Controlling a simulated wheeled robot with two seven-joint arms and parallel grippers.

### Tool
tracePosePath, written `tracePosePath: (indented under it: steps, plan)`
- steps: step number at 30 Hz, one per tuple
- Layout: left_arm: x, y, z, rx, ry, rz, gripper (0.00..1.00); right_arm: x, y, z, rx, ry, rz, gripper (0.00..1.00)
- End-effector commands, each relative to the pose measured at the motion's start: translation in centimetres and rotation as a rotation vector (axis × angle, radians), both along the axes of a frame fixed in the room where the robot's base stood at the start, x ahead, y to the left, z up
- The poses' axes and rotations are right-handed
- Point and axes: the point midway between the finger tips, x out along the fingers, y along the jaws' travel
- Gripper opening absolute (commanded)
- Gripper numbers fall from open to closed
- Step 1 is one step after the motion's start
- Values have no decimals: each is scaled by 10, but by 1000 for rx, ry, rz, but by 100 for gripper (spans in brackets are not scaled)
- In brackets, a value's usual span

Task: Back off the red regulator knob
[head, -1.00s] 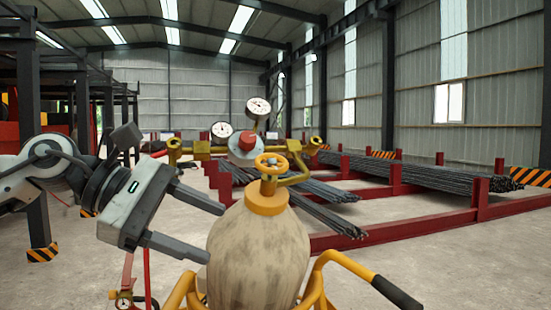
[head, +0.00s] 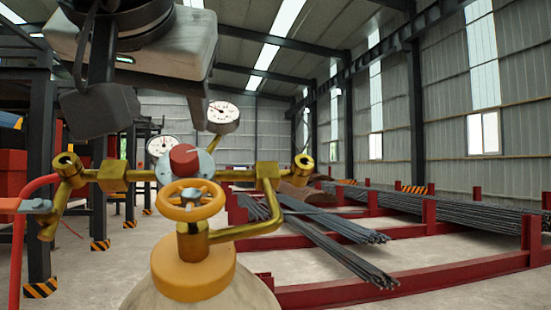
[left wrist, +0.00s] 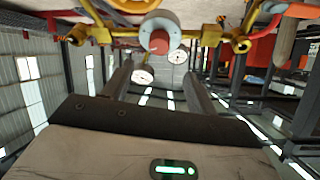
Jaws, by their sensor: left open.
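The red regulator knob (head: 184,157) sits on a grey round body in the middle of the brass regulator (head: 112,173), above the yellow valve handwheel (head: 189,200). In the upside-down left wrist view the knob (left wrist: 159,42) shows ahead of the fingertips and roughly centred between them. My left gripper (left wrist: 157,68) is open and empty, apart from the knob. My right gripper is in neither view.
Two pressure gauges, an upper one (head: 223,116) and a left one (head: 161,147), stand close behind the knob. A red hose (head: 18,250) runs at the far left. The cylinder (head: 193,275) is below. Rebar bundles (head: 335,240) lie on red racks to the right.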

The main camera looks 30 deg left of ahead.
Motion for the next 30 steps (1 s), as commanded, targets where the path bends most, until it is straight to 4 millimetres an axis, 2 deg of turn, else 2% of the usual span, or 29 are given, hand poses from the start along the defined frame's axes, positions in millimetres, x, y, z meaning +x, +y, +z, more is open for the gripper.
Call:
tracePosePath:
  steps: [6,12,18,27,28,30]
  plan:
    - [37,27,-22,-2,4,2,58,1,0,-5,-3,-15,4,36]
    - [63,45,-33,-2,3,0,58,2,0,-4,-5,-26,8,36]
    - [76,54,-38,-3,1,-1,58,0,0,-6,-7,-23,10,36]
    - [77,56,-39,-3,1,-1,58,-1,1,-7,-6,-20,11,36]
    - [78,56,-39,-3,1,-1,55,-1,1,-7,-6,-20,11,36]
    - [77,56,-39,-3,1,-1,36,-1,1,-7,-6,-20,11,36]
